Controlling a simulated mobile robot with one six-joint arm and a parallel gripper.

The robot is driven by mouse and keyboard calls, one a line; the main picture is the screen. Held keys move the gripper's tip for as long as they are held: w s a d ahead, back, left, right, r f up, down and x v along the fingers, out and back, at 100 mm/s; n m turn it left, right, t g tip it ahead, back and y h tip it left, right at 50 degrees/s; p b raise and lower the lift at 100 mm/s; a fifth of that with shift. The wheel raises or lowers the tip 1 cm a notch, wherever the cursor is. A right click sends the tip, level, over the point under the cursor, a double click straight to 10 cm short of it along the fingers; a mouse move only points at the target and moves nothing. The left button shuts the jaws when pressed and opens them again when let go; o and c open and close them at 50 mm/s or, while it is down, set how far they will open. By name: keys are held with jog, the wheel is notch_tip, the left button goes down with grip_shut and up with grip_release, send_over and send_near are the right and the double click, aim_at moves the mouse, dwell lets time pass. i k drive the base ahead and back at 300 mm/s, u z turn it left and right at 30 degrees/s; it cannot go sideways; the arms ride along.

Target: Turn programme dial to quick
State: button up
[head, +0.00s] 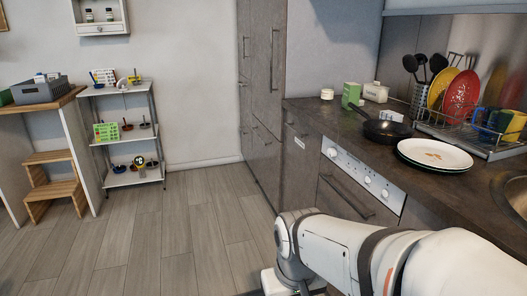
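A silver control panel (378,186) is set in the front of the kitchen counter at the right. It carries several small round white knobs. One knob (332,152) sits at the panel's left end, and another knob (385,194) is near its right end. Their markings are too small to read, so I cannot tell which is the programme dial or where it points. My white arm crosses the lower right, in front of the cabinets and below the panel. My gripper does not show.
A dark handle (346,196) runs across the door under the panel. On the worktop above are a black pan (386,130), stacked white plates (434,154) and a dish rack (480,135). A shelf (132,140) and wooden step stool (55,185) stand left. The middle floor is clear.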

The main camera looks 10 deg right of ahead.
aim_at(332, 153)
jog(key=u, duration=0.05)
jog(key=i, duration=1)
jog(key=z, duration=0.05)
